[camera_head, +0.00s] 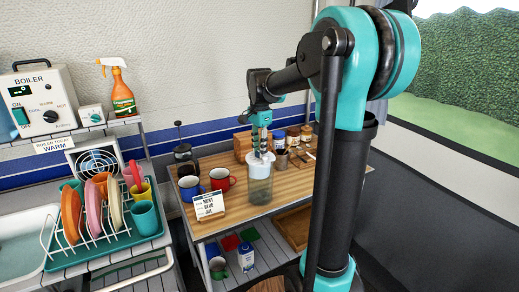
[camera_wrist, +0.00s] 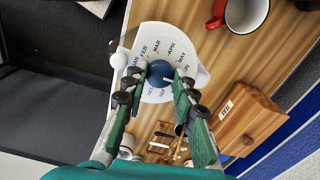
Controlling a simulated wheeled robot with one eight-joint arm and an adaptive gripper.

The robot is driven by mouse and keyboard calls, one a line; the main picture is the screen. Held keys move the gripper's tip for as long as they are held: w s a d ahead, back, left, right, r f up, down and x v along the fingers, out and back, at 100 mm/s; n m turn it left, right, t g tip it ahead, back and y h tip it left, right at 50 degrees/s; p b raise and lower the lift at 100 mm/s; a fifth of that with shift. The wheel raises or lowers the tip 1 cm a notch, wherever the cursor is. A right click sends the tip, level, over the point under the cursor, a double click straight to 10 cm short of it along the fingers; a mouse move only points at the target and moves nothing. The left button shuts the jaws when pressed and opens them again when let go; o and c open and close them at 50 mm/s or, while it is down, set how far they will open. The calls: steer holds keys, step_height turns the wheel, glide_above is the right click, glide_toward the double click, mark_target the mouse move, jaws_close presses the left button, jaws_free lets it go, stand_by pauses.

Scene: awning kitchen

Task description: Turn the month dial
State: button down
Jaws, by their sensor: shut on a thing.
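The month dial is a white disc (camera_wrist: 155,42) printed with months on top of a clear jar (camera_head: 260,192). FEB, MAR, APR and MAY are readable around a round blue knob (camera_wrist: 159,73). The lower months are partly hidden by my fingers. My gripper (camera_wrist: 158,88) comes down from above, its green fingers shut on the blue knob from both sides. In the head view the white lid (camera_head: 260,163) shows below my gripper (camera_head: 261,150). A small card (camera_head: 210,206) stands to the left of the jar; its lines seem to read MONT, BLUE and JUL.
A red mug (camera_head: 223,179) and a blue mug (camera_head: 190,188) stand left of the jar, with a French press (camera_head: 184,155) behind. A wooden box (camera_head: 243,146) and several spice jars (camera_head: 292,136) are at the back. A dish rack (camera_head: 100,240) is far left.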

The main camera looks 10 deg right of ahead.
steer(key=shift+m, duration=0.4)
steer(key=c, duration=1.5)
jaws_free()
step_height(320, 180, up, 12)
